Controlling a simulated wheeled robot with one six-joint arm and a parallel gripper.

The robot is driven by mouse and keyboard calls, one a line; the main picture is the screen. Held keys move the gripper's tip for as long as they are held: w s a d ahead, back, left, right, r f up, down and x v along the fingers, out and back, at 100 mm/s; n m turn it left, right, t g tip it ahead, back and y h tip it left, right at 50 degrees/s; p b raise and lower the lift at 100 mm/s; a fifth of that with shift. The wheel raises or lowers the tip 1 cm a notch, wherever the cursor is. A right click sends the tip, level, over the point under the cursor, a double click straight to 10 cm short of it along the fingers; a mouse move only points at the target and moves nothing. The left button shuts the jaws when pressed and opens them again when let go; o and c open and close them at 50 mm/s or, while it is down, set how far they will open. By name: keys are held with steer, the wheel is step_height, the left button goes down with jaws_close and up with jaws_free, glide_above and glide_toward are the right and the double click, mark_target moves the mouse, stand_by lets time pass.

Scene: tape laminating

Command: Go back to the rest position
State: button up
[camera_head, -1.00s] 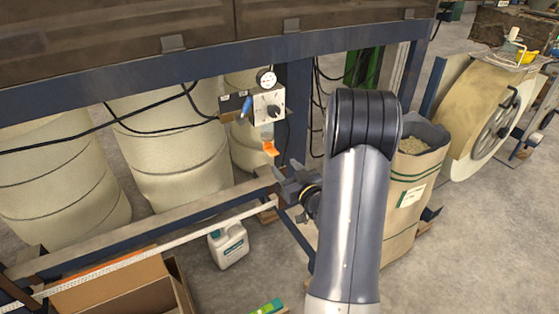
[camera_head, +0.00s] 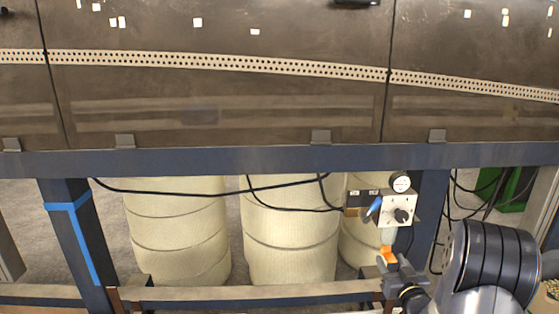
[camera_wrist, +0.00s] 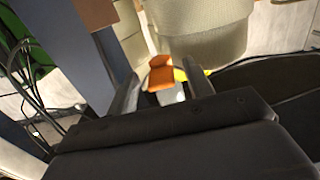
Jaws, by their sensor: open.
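My gripper (camera_head: 382,264) is at the lower right of the head view, below the valve box and close to a small orange part (camera_head: 388,253). In the wrist view, its two dark fingers stand apart (camera_wrist: 165,84), with the orange part (camera_wrist: 160,73) showing between or just beyond their tips. I cannot tell whether they touch it. The light valve box (camera_head: 396,209) has a black knob, a blue lever and a round gauge (camera_head: 400,182) on top.
A dark tank with a perforated strip (camera_head: 220,64) spans the top, on a blue frame beam (camera_head: 220,162). Large cream rolls (camera_head: 178,235) stand beneath it. Black cables (camera_head: 215,189) hang under the beam. A blue post (camera_head: 430,215) stands beside the valve box.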

mark_target(388, 252)
steer(key=w, duration=0.1)
steer(key=w+r+p, duration=0.1)
steer(key=w, duration=0.1)
steer(key=shift+w+a, duration=0.1)
steer(key=shift+r+p, duration=0.15)
steer(key=shift+p, duration=0.25)
